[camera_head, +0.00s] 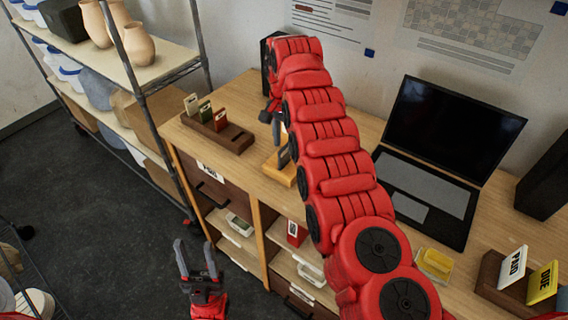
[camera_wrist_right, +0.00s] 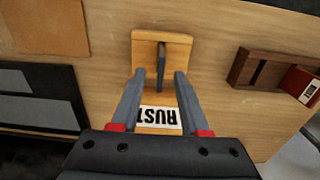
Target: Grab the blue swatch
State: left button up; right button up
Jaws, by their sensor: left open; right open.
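A small wooden stand (camera_wrist_right: 178,47) with an upside-down "RUST" label (camera_wrist_right: 160,118) is on the desk. A dark blue-grey upright piece (camera_wrist_right: 161,62) rises from it; I cannot tell if this is the blue swatch. My right gripper (camera_wrist_right: 155,78) is open, with its fingers on either side of this piece and apart from it. In the head view the stand (camera_head: 285,168) is partly hidden by my right arm. A brown rack (camera_head: 228,137) holds cream, green and red swatches. My left gripper (camera_head: 195,258) is open and empty, low in front of the desk.
A laptop (camera_head: 440,150) and a yellow block (camera_head: 434,263) are on the desk's right side. A holder (camera_head: 500,290) with PAID and DUE tags is at the front right. Shelving (camera_head: 150,85) stands left. Open floor (camera_head: 90,190) lies before the desk.

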aim_at(284, 156)
jog(key=shift+d+f+p, duration=0.1)
jog(key=shift+f+p, duration=0.65)
jog(key=shift+p, duration=0.05)
notch_tip(284, 156, down, 4)
jog(key=shift+r+p, duration=0.2)
jog(key=shift+p, duration=1)
jog(key=shift+f, duration=0.25)
jog(key=shift+c, duration=0.3)
grip_shut()
